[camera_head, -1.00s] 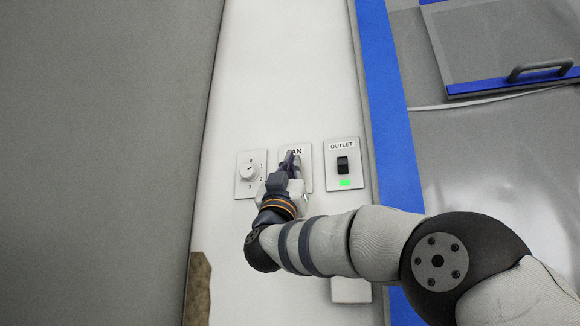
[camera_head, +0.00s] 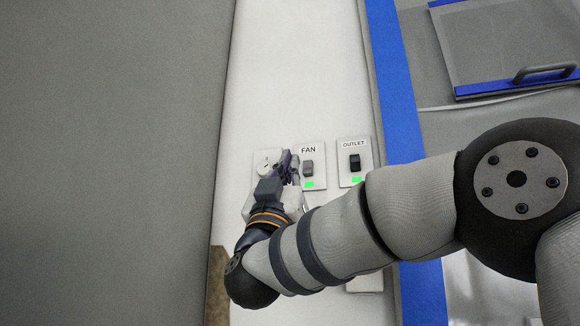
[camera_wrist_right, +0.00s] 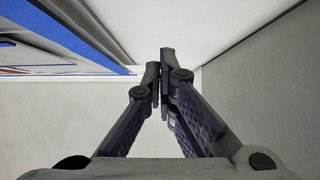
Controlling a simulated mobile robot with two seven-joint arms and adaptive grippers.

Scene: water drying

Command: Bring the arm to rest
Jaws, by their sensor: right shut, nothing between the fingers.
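My right arm reaches in from the right in the head view. Its gripper (camera_head: 286,165) is in front of the dial plate (camera_head: 266,160) and covers much of it. In the right wrist view the gripper's fingers (camera_wrist_right: 165,75) meet at their tips, shut with nothing between them. The FAN switch plate (camera_head: 309,151) is just right of the gripper and shows a grey rocker and a green light. The OUTLET switch plate (camera_head: 356,150) is farther right, with a black rocker and a green light. My left gripper is not in view.
A grey panel (camera_head: 110,150) fills the left side. The white wall (camera_head: 300,60) carries the switch plates. A blue strip (camera_head: 396,90) borders it on the right, and a grey door with a handle (camera_head: 545,72) is at the upper right.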

